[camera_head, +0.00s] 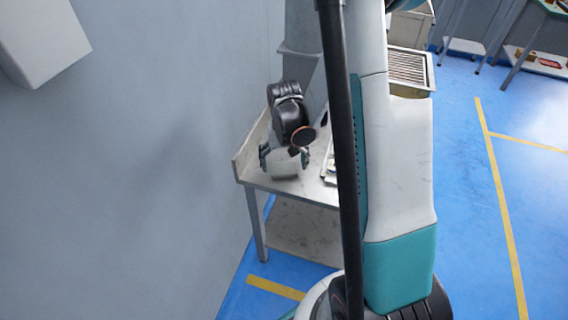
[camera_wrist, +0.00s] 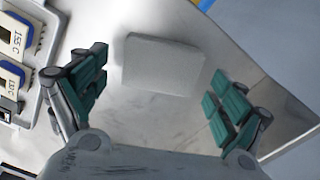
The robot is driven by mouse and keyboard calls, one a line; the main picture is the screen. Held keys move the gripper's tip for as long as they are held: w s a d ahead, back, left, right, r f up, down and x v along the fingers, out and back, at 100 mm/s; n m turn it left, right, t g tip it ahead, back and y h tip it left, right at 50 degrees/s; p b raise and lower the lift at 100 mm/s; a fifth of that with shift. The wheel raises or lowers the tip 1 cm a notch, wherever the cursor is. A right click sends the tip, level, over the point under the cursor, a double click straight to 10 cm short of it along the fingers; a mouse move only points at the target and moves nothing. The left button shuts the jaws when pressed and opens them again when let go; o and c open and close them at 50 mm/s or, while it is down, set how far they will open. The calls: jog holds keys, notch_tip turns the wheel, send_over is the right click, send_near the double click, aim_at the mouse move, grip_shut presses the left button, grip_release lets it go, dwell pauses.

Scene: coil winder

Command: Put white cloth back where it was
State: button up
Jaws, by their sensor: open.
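The white cloth (camera_wrist: 162,62) looks like a folded rectangular pad. It lies on the bare metal tabletop (camera_wrist: 165,105), ahead of and between my finger pads in the wrist view. My gripper (camera_wrist: 155,88) is open, with one teal-padded finger on each side and a gap to the cloth on both. In the head view the cloth (camera_head: 285,165) shows near the table's front left corner, with my gripper (camera_head: 285,155) over it. I cannot tell the exact height of my fingers above the table.
A light tray (camera_wrist: 54,68) with labelled blue-and-white parts is left of my fingers in the wrist view. In the head view a wall (camera_head: 150,180) stands close on the table's left. My arm hides much of the table.

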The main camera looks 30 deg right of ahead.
aim_at(284, 167)
notch_tip(284, 167, up, 11)
jog(key=p, duration=0.4)
jog(key=shift+f, duration=0.15)
